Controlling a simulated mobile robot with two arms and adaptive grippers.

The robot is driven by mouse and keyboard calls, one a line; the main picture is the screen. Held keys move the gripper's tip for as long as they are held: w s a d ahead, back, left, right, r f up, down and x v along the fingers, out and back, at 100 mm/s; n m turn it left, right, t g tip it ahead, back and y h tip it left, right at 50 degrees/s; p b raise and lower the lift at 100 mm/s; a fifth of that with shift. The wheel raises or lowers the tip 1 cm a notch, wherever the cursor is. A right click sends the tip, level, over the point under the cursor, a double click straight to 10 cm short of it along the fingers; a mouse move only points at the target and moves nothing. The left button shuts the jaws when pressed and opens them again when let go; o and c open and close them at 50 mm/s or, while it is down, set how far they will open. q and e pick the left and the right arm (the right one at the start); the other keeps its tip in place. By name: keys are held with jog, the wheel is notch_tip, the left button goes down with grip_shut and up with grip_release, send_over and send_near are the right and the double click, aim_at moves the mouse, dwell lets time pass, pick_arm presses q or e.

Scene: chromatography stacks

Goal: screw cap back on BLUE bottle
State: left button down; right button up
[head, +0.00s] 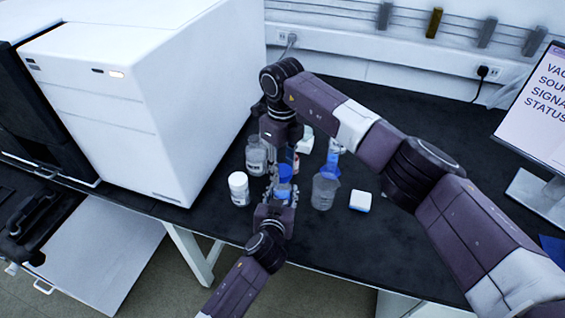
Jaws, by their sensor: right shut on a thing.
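A blue-topped bottle (284,190) stands on the black bench between my two grippers. Its upper part shows as a blue piece (285,172), which looks like the cap; whether it is seated on the neck cannot be told. My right gripper (277,160) points down over it from above and is shut on what looks like this cap, mostly hidden by the gripper. My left gripper (283,188) comes up from the front edge, with its fingers around the bottle's sides. Whether those fingers are closed against it is too small to tell.
A white jar (239,188) and a clear bottle (256,156) stand close on the left. A clear blue-rimmed vessel (323,190), a white-and-blue box (360,201) and a blue-labelled bottle (334,150) are on the right. A large white instrument (150,100) borders the left; a monitor (535,100) stands right.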

aim_at(283, 190)
dwell(0.5)
jog(key=shift+f, duration=0.9)
jog(key=shift+f, duration=0.55)
